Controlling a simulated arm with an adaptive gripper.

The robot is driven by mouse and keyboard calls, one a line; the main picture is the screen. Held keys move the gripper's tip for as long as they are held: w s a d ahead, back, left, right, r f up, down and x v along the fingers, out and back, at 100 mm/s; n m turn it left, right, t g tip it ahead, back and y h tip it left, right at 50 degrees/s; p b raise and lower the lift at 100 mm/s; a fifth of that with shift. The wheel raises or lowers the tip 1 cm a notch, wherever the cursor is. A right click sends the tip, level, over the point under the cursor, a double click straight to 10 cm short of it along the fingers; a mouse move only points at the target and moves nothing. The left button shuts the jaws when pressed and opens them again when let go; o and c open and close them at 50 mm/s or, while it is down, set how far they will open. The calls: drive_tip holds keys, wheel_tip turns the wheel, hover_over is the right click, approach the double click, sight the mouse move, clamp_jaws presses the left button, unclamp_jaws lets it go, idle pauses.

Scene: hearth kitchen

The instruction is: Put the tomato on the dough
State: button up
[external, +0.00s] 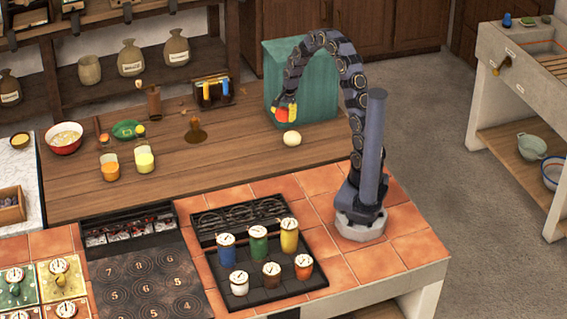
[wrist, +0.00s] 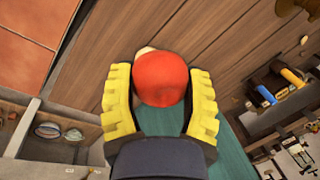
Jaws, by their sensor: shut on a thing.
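My gripper (external: 286,108) is shut on a red tomato (external: 282,114) and holds it in the air above the wooden counter. In the wrist view the tomato (wrist: 161,80) sits between the two yellow fingers of my gripper (wrist: 160,74). The dough (external: 292,138) is a pale cream ball on the counter, just below and slightly right of the tomato in the external view, with a gap between them. In the wrist view only a small pale edge of the dough (wrist: 145,50) shows behind the tomato; the rest is hidden.
A teal block (external: 300,75) stands close behind my gripper. A dark bottle (external: 195,130), a rack with blue and yellow items (external: 213,92) and glasses (external: 144,158) stand further left. The wooden counter (external: 240,150) around the dough is clear. Several coloured canisters stand on the stove in front.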

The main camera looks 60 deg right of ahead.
drive_tip(key=s+r, duration=0.3)
drive_tip(key=s, duration=0.7)
hover_over(291, 131)
drive_tip(key=s, duration=0.2)
drive_tip(key=shift+m, duration=0.3)
drive_tip(key=f, duration=0.6)
drive_tip(key=a+f, duration=0.1)
drive_tip(key=f, duration=0.2)
drive_tip(key=shift+w, duration=0.2)
drive_tip(key=shift+w+d+f, duration=0.25)
drive_tip(key=shift+f, duration=0.25)
drive_tip(key=shift+w+d+f, duration=0.2)
drive_tip(key=shift+w+f, duration=0.05)
drive_tip(key=shift+f, duration=1.45)
drive_tip(key=shift+f, duration=0.1)
drive_tip(key=o, duration=1)
drive_tip(key=shift+o, duration=0.2)
